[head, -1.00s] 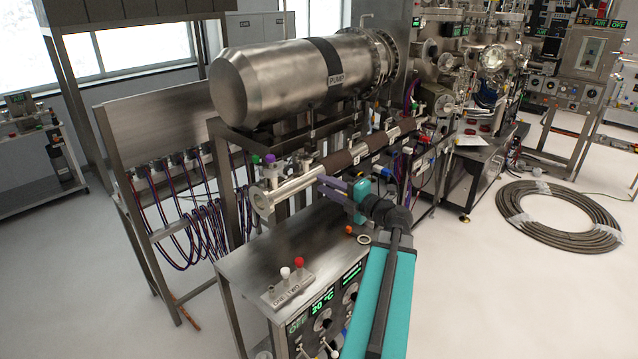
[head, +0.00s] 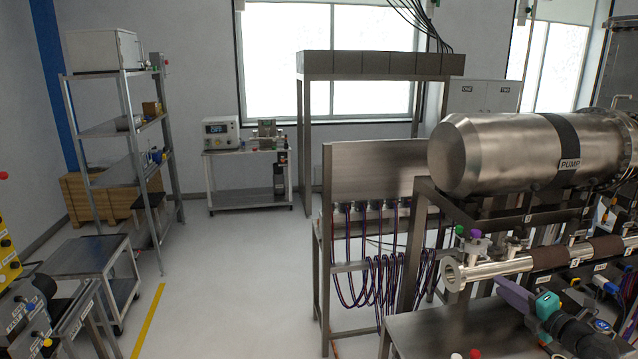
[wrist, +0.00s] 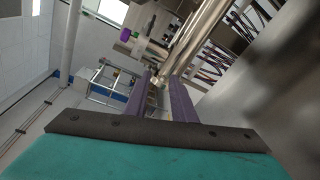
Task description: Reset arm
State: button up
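My gripper (head: 513,296) is at the lower right of the head view, with purple fingers and a teal body. It is above the steel bench top, just below and in front of the metal pipe. In the wrist view the two purple fingers of my gripper (wrist: 157,90) stand apart with nothing held between them. The flanged end of the metal pipe (head: 478,271) is close to the fingers; it also shows beyond them in the wrist view (wrist: 190,45). I cannot tell whether they touch.
The PUMP cylinder (head: 505,150) lies above the pipe at right. Hanging cables (head: 385,275) sit under a steel panel (head: 370,180). A shelf rack (head: 125,130) and a cart (head: 95,258) stand at left. The floor (head: 225,290) between is clear.

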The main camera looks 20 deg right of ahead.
jog(key=w+a+f+n+g+y, duration=0.2)
jog(key=w+a+f+n+g, duration=0.1)
jog(key=a+f+n, duration=0.6)
jog(key=w+a+f+n+g+y, duration=0.1)
jog(key=w+a+f+n+g, duration=0.35)
jog(key=a, duration=0.55)
jog(key=w+a+f+n+g+y, duration=0.2)
jog(key=w+a+f+n, duration=0.1)
jog(key=a+f+n, duration=0.6)
jog(key=s+a+f+n+g+h, duration=0.35)
jog(key=a+f+n, duration=0.35)
jog(key=a+n, duration=0.5)
jog(key=s+a+f+n+g+h, duration=0.3)
jog(key=a+f+n, duration=0.45)
jog(key=n, duration=0.75)
jog(key=s+a+f+g+y+b, duration=0.1)
jog(key=s+f+g+b, duration=0.5)
jog(key=s+f+b, duration=0.7)
jog(key=s+a+f, duration=0.1)
jog(key=s+f, duration=1.3)
jog(key=f, duration=0.2)
jog(key=shift+s+f, duration=0.2)
jog(key=shift+f, duration=0.2)
